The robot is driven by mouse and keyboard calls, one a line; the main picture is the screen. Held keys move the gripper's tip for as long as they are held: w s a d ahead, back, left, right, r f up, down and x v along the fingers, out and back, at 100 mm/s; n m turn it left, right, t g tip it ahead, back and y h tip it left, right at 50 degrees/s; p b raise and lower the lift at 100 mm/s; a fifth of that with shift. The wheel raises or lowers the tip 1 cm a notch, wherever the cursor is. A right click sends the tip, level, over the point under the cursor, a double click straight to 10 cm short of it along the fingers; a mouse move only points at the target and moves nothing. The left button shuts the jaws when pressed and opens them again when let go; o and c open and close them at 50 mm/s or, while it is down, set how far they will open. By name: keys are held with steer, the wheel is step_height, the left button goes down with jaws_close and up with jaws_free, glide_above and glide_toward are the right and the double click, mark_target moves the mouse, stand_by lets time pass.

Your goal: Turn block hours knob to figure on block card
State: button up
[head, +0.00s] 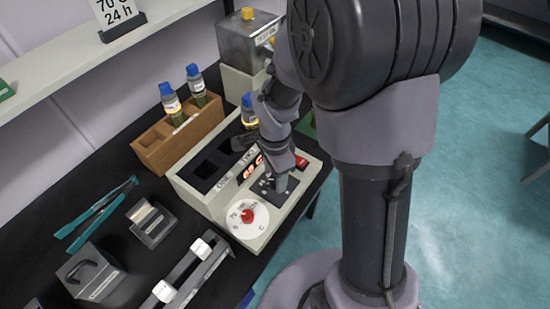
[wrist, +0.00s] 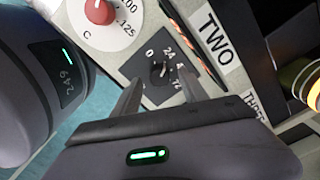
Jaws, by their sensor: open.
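The block card (head: 118,14) stands on the shelf at the top left of the head view and reads 70 and 24 h. The block hours knob (wrist: 161,69) is a small black knob on a dark plate marked 0, 24 and higher figures in the wrist view. Its exact pointer setting is too small to tell. My gripper (wrist: 159,77) is open, with one finger on each side of the knob, and I cannot tell whether they touch it. In the head view my gripper (head: 277,182) is over the dark plate and hides most of the knob.
The block's red temperature knob (head: 247,215) sits on a white dial beside the hours plate. A wooden rack (head: 157,150) with blue-capped bottles stands behind the block (head: 208,203). Teal tweezers (head: 97,213) and metal fixtures lie to the left.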

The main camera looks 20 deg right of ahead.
step_height(320, 180, up, 16)
steer(key=p, duration=0.6)
